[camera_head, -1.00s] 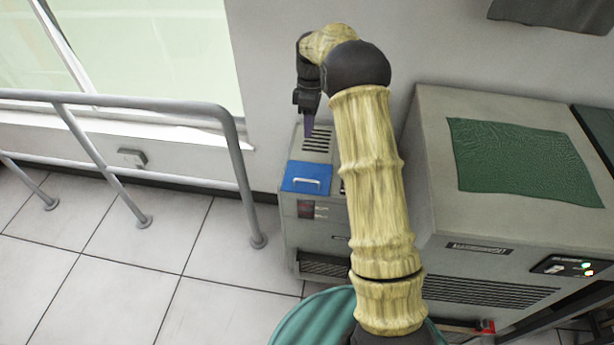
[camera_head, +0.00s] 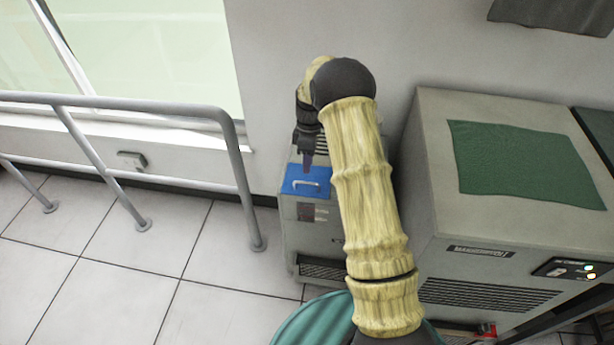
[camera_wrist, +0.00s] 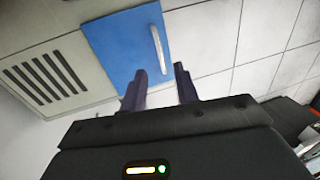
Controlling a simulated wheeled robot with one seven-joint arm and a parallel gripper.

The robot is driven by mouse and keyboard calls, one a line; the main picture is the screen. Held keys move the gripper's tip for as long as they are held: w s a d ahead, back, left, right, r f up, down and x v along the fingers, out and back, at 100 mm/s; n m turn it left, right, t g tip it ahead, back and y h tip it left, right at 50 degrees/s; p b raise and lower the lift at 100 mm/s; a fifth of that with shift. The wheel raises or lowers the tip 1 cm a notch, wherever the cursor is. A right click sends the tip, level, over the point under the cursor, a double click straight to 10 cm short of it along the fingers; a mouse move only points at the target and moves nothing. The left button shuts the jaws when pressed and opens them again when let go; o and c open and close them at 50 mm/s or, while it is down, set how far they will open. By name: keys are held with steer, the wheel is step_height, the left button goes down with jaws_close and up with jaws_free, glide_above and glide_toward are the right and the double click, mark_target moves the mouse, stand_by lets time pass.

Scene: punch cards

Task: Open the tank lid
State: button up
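The tank lid (camera_head: 292,185) is a blue square panel with a white bar handle (camera_head: 306,183), flat on top of a grey cabinet (camera_head: 300,240). In the wrist view the blue lid (camera_wrist: 118,45) and its upright-looking handle (camera_wrist: 158,48) lie just beyond my fingertips. My gripper (camera_head: 308,165) is above the lid's back part, pointing down. In the wrist view my gripper (camera_wrist: 160,75) has its two dark purple fingers apart with nothing between them. The handle is apart from the fingers. My arm hides the right part of the cabinet top.
A larger grey machine (camera_head: 440,190) with a green cloth (camera_head: 520,160) stands to the right of the cabinet. A metal railing (camera_head: 240,190) stands at the left. A teal round object (camera_head: 305,318) is at the bottom. The tiled floor at left is clear.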

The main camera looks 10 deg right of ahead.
glide_above(307, 189)
step_height(307, 189, down, 6)
steer(key=shift+w+r, duration=0.1)
steer(key=shift+r, duration=0.05)
jaws_close()
